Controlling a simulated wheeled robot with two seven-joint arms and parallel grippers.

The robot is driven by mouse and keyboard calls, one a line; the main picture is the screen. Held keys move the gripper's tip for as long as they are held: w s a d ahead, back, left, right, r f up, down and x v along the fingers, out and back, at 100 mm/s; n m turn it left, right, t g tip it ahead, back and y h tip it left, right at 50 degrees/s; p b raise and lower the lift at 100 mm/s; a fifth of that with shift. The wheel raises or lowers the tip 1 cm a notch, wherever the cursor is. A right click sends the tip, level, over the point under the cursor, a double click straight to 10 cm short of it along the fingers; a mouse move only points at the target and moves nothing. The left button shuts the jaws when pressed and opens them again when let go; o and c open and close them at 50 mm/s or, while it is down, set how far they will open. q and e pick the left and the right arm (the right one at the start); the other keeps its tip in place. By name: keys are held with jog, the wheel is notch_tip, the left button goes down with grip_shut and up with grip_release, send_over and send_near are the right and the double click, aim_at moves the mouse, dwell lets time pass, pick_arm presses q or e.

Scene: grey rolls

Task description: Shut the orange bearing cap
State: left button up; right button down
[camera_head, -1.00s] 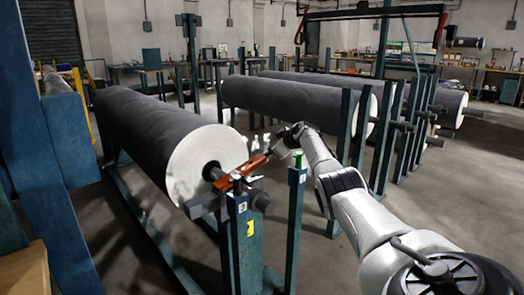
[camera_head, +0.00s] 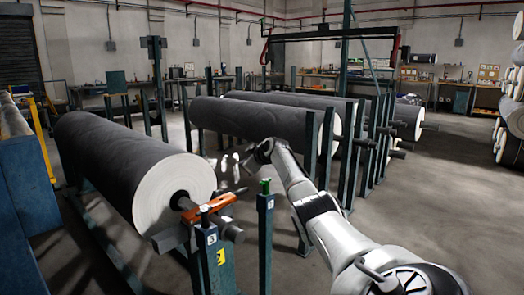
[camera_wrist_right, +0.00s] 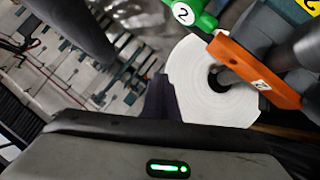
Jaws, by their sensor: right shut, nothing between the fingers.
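The orange bearing cap (camera_head: 210,207) lies across the shaft end of the near dark roll (camera_head: 120,165), on the stand marked 3, tilted slightly up towards its right end. In the right wrist view the cap (camera_wrist_right: 255,72) crosses in front of the roll's white end face (camera_wrist_right: 205,85). My right gripper (camera_head: 241,187) is beyond and above the cap's right end and looks apart from it. Its fingers, dark in the wrist view (camera_wrist_right: 160,100), are shut and empty. I cannot tell whether the cap is fully seated. My left gripper is not in view.
A post with a green top (camera_head: 265,187) stands just right of the cap, close to my right forearm. A green part marked 2 (camera_wrist_right: 190,14) shows in the wrist view. More dark rolls (camera_head: 255,118) rest on stands behind. Open floor lies to the right.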

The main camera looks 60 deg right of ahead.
jog(key=s+a+r, duration=0.2)
jog(key=s+r, duration=0.2)
jog(key=s, duration=0.3)
jog(key=shift+a+r+p, duration=0.2)
jog(key=shift+r+p, duration=0.2)
